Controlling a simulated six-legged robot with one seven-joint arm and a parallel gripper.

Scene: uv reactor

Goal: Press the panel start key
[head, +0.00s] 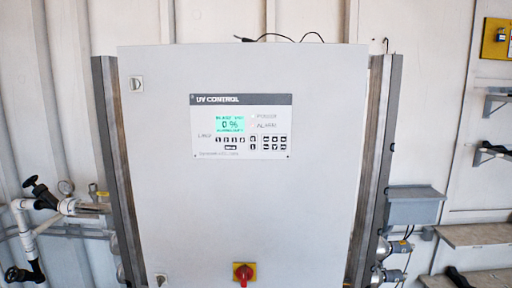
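A light grey control cabinet (310,210) fills the middle of the head view, its door shut. On its upper part is a panel (260,105) headed "UV CONTROL", with a lit green display (231,125) that reads "0 %". Several small dark keys (273,142) sit in groups below and right of the display. Their labels are too small to read, so I cannot tell which is the start key. My gripper is not in view.
A red rotary switch on a yellow plate (244,273) is low on the door. White pipes with a black valve handle (38,190) stand at the left. A grey box (414,208) and shelves (475,235) are at the right. Nothing blocks the panel in this view.

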